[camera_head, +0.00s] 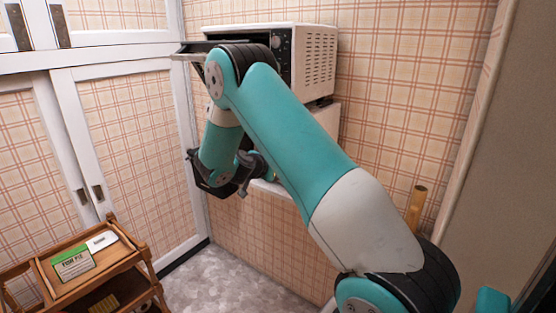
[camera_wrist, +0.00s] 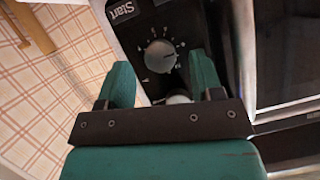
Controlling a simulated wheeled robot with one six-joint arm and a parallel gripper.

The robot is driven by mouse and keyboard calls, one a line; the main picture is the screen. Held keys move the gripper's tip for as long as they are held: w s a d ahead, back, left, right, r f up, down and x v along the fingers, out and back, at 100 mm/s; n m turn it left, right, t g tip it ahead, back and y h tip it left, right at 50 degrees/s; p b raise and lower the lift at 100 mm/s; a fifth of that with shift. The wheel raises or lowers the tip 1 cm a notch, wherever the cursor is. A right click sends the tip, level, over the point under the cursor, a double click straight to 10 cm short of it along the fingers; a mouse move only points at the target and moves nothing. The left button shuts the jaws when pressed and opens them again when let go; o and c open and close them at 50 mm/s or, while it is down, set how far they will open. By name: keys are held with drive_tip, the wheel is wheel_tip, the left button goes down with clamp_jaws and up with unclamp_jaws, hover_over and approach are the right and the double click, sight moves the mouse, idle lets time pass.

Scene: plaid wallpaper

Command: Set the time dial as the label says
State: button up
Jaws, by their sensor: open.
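The wrist view shows a black control panel (camera_wrist: 148,30) with a round grey dial (camera_wrist: 160,54) ringed by small white marks. The marks are too small to read surely. My gripper (camera_wrist: 160,62) is open and empty, its teal fingers either side of the dial's lower area; I cannot tell whether they touch the panel. A pale round knob (camera_wrist: 178,99) is partly hidden by the gripper. In the head view my gripper (camera_head: 243,178) is low behind my arm, and the dial is hidden. A green and white "FISH PIE" package (camera_head: 72,262) and a white label (camera_head: 101,241) lie on the cart; the small print is unreadable.
A white oven (camera_head: 315,58) with dark front knobs stands at the back wall, partly behind my arm. A wooden cart (camera_head: 95,270) is at lower left, beside white-framed cupboard doors (camera_head: 115,130). A wooden post (camera_head: 416,205) stands right. Grey floor (camera_head: 215,275) is clear between.

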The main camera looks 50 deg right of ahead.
drive_tip(key=shift+x, duration=1.1)
drive_tip(key=c, duration=0.9)
drive_tip(key=shift+w+a+n+g+h+b, duration=0.1)
drive_tip(key=shift+n+g+h+b, duration=0.35)
drive_tip(key=shift+n+g, duration=1.35)
drive_tip(key=shift+w+n+g+h+b, duration=0.2)
drive_tip(key=shift+n+g+b, duration=0.65)
drive_tip(key=shift+n, duration=1.65)
drive_tip(key=shift+g, duration=0.35)
